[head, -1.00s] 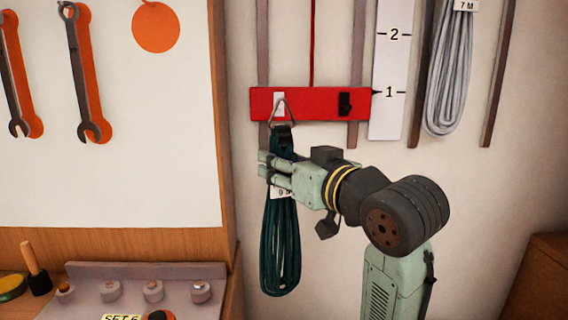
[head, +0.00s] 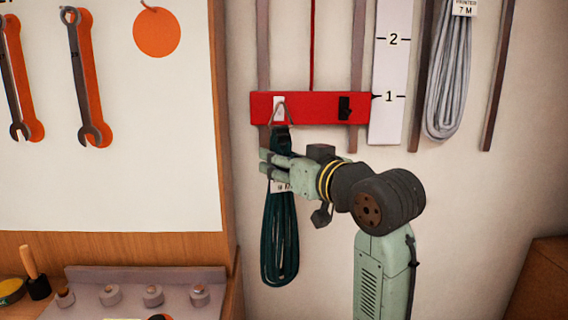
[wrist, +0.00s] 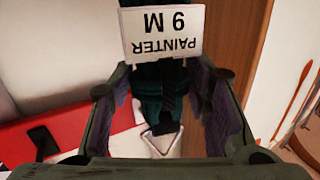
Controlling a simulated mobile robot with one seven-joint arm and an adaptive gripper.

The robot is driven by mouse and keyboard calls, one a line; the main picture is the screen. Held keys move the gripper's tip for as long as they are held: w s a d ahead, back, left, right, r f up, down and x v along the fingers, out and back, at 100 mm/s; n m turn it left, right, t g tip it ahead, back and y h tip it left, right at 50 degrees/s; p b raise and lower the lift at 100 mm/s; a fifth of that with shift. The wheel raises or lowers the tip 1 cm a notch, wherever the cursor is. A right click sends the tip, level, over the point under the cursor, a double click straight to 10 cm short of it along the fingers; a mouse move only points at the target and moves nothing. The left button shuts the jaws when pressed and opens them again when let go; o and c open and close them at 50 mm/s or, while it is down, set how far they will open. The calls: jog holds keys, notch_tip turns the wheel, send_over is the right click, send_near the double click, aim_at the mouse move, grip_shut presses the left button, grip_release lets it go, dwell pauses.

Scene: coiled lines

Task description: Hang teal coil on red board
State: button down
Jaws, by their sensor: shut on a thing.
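The teal coil (head: 280,235) hangs upright below the red board (head: 310,109) in the head view. A metal triangle ring at its top lies in front of the white hook (head: 279,106) on the board's left part; I cannot tell whether it is over the hook. My gripper (head: 268,164) is shut on the coil near its top, just under the ring. In the wrist view the coil's dark strap and the ring (wrist: 161,140) show between the fingers, with a white tag (wrist: 161,34) reading "PAINTER 9 M". A black hook (head: 345,107) on the board's right part is empty.
A grey coil (head: 449,75) tagged 7 M hangs at the right beside a white number scale (head: 387,70). A white tool panel (head: 110,150) with wrenches is at the left. A grey rack with knobs (head: 145,280) stands below it.

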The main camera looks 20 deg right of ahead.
jog(key=shift+w+d+f, duration=0.1)
jog(key=shift+w+d, duration=0.05)
jog(key=shift+w, duration=0.7)
jog(key=shift+w+d, duration=0.15)
jog(key=shift+w, duration=0.7)
jog(key=shift+w+d+f, duration=0.1)
jog(key=shift+w+f, duration=0.4)
jog(key=shift+w, duration=0.05)
jog(key=c, duration=1.1)
grip_release()
jog(key=o, duration=0.3)
jog(key=shift+f, duration=0.1)
jog(key=v, duration=1.2)
